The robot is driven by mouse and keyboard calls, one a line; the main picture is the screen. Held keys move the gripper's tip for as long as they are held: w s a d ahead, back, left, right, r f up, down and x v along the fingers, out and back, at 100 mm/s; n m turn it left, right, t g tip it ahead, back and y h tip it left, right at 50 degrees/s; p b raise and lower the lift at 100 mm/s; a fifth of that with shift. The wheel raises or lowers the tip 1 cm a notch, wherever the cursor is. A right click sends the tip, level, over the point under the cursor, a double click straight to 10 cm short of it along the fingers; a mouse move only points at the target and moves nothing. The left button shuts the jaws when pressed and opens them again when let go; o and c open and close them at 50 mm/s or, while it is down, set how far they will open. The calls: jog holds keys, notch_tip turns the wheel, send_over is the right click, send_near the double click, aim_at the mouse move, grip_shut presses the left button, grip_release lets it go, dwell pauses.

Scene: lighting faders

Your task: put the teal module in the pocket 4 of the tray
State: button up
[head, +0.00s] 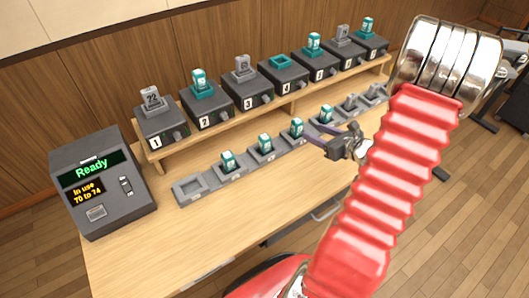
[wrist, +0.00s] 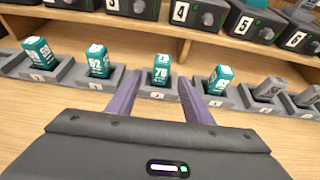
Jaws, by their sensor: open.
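Several teal modules stand upright in a row of grey tray pockets (head: 187,196). In the wrist view, one teal module (wrist: 160,72), whose front seems to read 70, stands between the two purple fingers of my gripper (wrist: 158,98); they appear apart from it. In the head view my gripper (head: 316,132) is open at the row's near side, by teal modules (head: 296,128) and (head: 326,114). Other teal modules (wrist: 97,62) and (wrist: 220,80) flank it. The pocket labels are too small to read surely. The leftmost pocket is empty.
Grey modules (head: 350,102) fill the right-end pockets. Behind, a raised wooden shelf (head: 170,158) carries dark numbered units with grey or teal modules; unit 4's teal socket (head: 282,62) is empty. A console (head: 103,185) reads "Ready" and "In use 70 to 74". The table's front is clear.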

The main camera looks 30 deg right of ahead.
jog(key=a+r+n+g+y, duration=0.2)
jog(key=a+r+n, duration=0.3)
jog(key=a, duration=0.4)
jog(key=a+r+n+g+y, duration=0.25)
jog(key=a+n, duration=0.35)
jog(key=a, duration=0.4)
jog(key=a+r+n+g+y, duration=0.2)
jog(key=a+r+n, duration=0.3)
jog(key=a, duration=0.4)
jog(key=s+a+r+n+h, duration=0.3)
jog(key=s+a+r+n, duration=0.1)
jog(key=s+n, duration=0.3)
jog(key=s+a+r+n+g+h, duration=0.1)
jog(key=s+a+r+n+h, duration=0.2)
jog(key=n, duration=0.9)
jog(key=s+a+h, duration=0.1)
jog(key=s, duration=0.2)
jog(key=shift+s+r, duration=0.4)
